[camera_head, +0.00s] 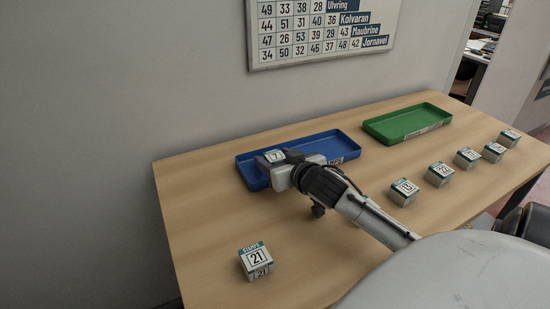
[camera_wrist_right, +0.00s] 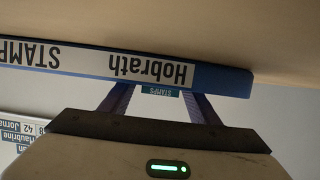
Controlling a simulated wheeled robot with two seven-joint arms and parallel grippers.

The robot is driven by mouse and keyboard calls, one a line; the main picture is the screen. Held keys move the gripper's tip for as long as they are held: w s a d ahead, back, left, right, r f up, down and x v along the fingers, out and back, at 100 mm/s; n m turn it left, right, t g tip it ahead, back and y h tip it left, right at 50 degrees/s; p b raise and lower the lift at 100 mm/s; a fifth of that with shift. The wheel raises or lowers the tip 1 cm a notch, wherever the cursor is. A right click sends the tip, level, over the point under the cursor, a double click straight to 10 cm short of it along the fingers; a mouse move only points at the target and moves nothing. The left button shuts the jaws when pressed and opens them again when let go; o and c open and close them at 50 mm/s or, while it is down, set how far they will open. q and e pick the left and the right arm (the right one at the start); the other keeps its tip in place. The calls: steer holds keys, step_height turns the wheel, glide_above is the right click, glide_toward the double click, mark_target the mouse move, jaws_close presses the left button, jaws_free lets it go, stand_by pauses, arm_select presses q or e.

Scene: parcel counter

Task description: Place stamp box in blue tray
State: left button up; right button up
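A white stamp box with a number on top (camera_head: 275,156) is between the fingers of my right gripper (camera_head: 273,160), which looks shut on it. The blue tray (camera_head: 342,148) lies at the back left of the table, and the box is over its left part. In the right wrist view, which is upside down, the tray's labelled front wall (camera_wrist_right: 215,78) hides the fingertips and the box's lower part. Only a green "STAMPS" strip of the box (camera_wrist_right: 160,92) shows between the fingers. Whether the box touches the tray floor is hidden. My left gripper is not in view.
A green tray (camera_head: 385,130) lies right of the blue one, empty. Several similar boxes stand in a row at the right, the nearest a box (camera_head: 404,192) beside my arm. A box marked 21 (camera_head: 256,262) stands front left. A number board (camera_head: 320,28) hangs behind.

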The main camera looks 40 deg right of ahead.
steer(key=shift+r, duration=0.15)
steer(key=v, duration=1.2)
